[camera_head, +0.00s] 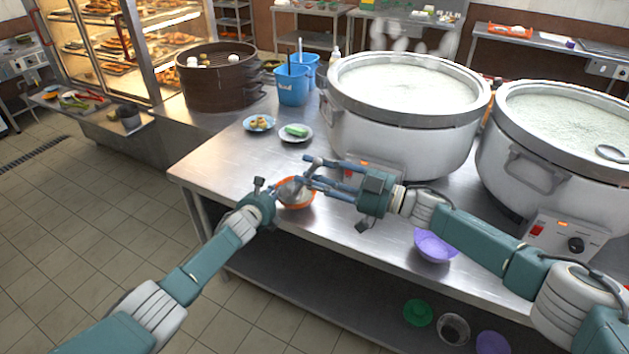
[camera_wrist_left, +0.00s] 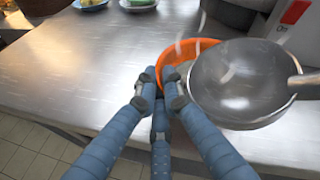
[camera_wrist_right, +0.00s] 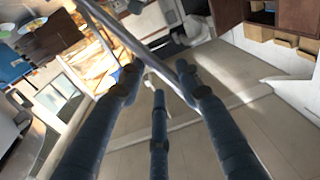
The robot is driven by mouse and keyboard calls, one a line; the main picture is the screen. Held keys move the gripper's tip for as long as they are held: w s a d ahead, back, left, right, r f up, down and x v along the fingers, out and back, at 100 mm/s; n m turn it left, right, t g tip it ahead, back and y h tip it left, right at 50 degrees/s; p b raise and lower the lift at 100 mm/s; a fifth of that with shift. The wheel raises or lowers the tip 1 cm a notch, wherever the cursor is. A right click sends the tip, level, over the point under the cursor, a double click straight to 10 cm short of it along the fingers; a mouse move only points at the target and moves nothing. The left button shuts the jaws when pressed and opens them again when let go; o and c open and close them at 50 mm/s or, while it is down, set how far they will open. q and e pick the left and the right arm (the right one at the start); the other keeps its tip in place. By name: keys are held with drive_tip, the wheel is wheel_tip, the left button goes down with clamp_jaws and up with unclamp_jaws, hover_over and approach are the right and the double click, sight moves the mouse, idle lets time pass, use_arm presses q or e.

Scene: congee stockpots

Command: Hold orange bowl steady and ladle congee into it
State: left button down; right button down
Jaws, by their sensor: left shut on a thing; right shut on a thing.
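An orange bowl (camera_head: 298,202) sits near the front edge of the steel table; it also shows in the left wrist view (camera_wrist_left: 182,54), with pale content partly visible inside. My left gripper (camera_head: 268,193) is shut on the bowl's near-left rim. My right gripper (camera_head: 318,180) is shut on the ladle's handle, which crosses the right wrist view (camera_wrist_right: 145,52). The metal ladle head (camera_wrist_left: 240,82) is over the bowl's right part and hides that side. A large pot of congee (camera_head: 405,88) stands behind.
A second congee pot (camera_head: 565,125) with a ladle (camera_head: 611,153) stands at right. A purple bowl (camera_head: 435,246) is at the table's front edge. Two small plates of food (camera_head: 259,123) (camera_head: 296,132) lie behind the bowl. The table left of the bowl is clear.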

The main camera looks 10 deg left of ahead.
use_arm(q)
drive_tip(key=shift+w+d+r, duration=0.15)
drive_tip(key=shift+d+r, duration=0.1)
drive_tip(key=shift+d, duration=0.15)
use_arm(e)
drive_tip(key=shift+s+a+r, duration=0.65)
drive_tip(key=shift+s+r, duration=0.05)
drive_tip(key=shift+r, duration=0.25)
use_arm(q)
drive_tip(key=shift+a+f, duration=0.1)
drive_tip(key=shift+a, duration=0.05)
use_arm(e)
drive_tip(key=shift+d+r, duration=0.1)
drive_tip(key=shift+r, duration=0.15)
use_arm(q)
drive_tip(key=c, duration=1.8)
unclamp_jaws()
drive_tip(key=shift+a+f, duration=0.1)
use_arm(e)
drive_tip(key=shift+w, duration=0.15)
drive_tip(key=shift+d, duration=0.1)
use_arm(q)
drive_tip(key=shift+s+a+f, duration=0.1)
drive_tip(key=shift+s+a, duration=0.05)
drive_tip(key=shift+s, duration=0.05)
